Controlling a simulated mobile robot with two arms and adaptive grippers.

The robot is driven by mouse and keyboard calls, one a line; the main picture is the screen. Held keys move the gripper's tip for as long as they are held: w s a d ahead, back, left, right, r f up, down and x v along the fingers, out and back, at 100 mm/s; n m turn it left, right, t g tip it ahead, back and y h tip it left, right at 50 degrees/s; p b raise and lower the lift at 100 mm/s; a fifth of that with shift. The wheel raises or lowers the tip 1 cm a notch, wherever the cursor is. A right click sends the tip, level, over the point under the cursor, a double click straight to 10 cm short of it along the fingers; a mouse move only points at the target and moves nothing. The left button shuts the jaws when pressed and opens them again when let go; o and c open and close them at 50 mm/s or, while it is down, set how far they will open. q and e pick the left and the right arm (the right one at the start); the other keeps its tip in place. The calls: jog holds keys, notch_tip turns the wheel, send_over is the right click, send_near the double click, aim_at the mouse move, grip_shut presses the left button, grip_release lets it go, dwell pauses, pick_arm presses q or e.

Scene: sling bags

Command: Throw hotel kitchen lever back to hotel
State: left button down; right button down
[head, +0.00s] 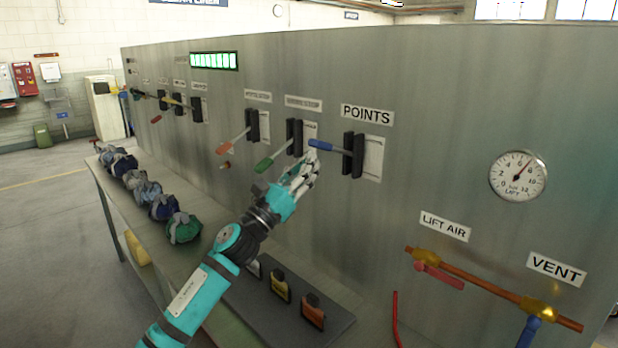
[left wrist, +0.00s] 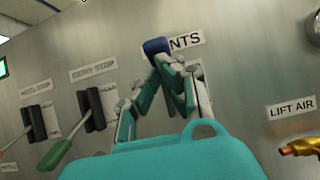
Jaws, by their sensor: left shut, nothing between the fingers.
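A metal panel (head: 430,110) carries a row of levers. None has a label I can read as hotel kitchen. The lever with a blue handle (head: 321,145) is under the POINTS label; its blue end shows in the left wrist view (left wrist: 156,46). A green-handled lever (head: 264,165) is left of it, and a red-orange-handled lever (head: 225,149) further left. Both handles slant down to the left. My left gripper (head: 305,171) is shut and empty, just below the blue handle and right of the green one. Whether it touches the blue handle I cannot tell.
More small levers (head: 178,100) are at the panel's far left end. A bench (head: 115,190) with several bundled bags, the nearest green (head: 184,227), runs along the panel. Pipes (head: 490,290) and a gauge (head: 518,176) are at the right.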

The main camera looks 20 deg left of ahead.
pick_arm(q)
notch_tip(320, 180, up, 2)
jog(key=shift+w+d+r, duration=0.1)
pick_arm(e)
jog(key=shift+d+r, duration=0.25)
jog(key=shift+d, duration=0.3)
pick_arm(q)
jog(key=shift+w+r, duration=0.1)
pick_arm(e)
jog(key=shift+f, duration=0.1)
